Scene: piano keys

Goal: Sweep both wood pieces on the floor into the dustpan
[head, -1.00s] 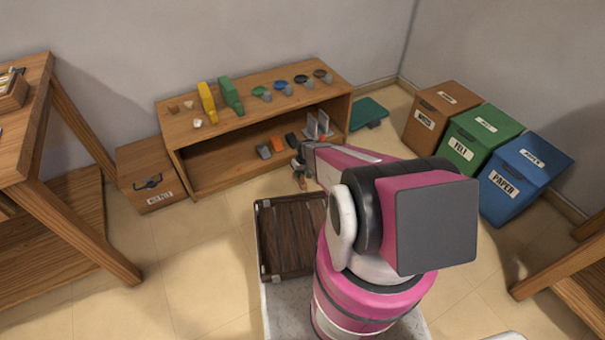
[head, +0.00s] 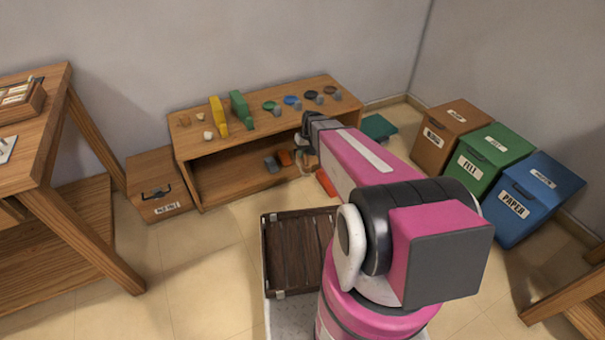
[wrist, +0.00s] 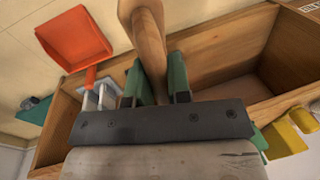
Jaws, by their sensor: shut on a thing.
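My gripper (head: 306,148) is at the front right of the low wooden shelf, raised near its top edge. In the wrist view its green fingers (wrist: 157,82) are shut on a light brown wooden handle (wrist: 150,35). The red-orange dustpan (wrist: 75,38) lies on the floor in front of the shelf, apart from the held handle. In the head view the dustpan (head: 326,183) is partly hidden by my arm. I cannot make out the two wood pieces on the floor.
The shelf (head: 225,150) bears yellow and green blocks and several small items. A dark slatted crate (head: 275,213) stands near my base. Brown (head: 450,130), green (head: 490,155) and blue (head: 535,195) bins stand at right.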

